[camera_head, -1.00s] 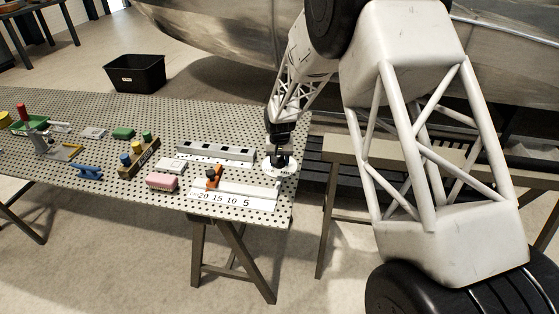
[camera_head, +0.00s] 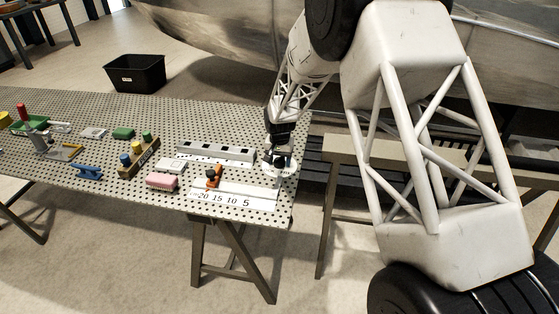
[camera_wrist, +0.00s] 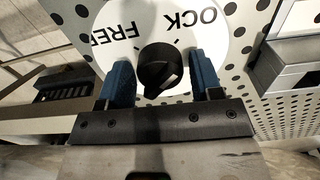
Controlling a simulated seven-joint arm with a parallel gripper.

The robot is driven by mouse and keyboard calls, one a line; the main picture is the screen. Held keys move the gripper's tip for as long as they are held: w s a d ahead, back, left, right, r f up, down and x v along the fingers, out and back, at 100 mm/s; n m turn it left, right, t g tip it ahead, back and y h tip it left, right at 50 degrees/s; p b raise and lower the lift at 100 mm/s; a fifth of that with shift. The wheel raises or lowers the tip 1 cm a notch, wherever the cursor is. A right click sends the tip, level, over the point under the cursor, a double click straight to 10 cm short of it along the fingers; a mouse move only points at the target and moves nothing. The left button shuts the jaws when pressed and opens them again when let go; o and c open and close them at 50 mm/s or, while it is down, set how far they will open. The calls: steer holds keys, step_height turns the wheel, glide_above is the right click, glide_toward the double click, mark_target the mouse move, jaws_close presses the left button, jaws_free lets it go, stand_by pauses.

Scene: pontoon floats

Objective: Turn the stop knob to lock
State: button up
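The stop knob (camera_wrist: 160,68) is black and round with a raised ridge. It sits on a white round dial plate (camera_wrist: 221,45) printed with FREE and a partly hidden word ending in OCK. The dial plate also shows at the right end of the table in the head view (camera_head: 291,170). My gripper (camera_wrist: 161,70) has its two blue fingers on either side of the knob, with visible gaps. It is open and not clamped on the knob. In the head view my gripper (camera_head: 280,158) is over the dial and hides most of the knob.
A white scale strip (camera_head: 235,199) and an orange stop block (camera_head: 214,177) lie left of the dial. A grey slotted rail (camera_head: 216,152) runs behind them. A pink block (camera_head: 162,181) and several small parts stand farther left on the perforated table (camera_head: 200,120).

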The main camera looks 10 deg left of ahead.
mark_target(280, 158)
steer(key=shift+o, duration=0.9)
steer(key=shift+r, duration=0.1)
steer(key=shift+r, duration=3.8)
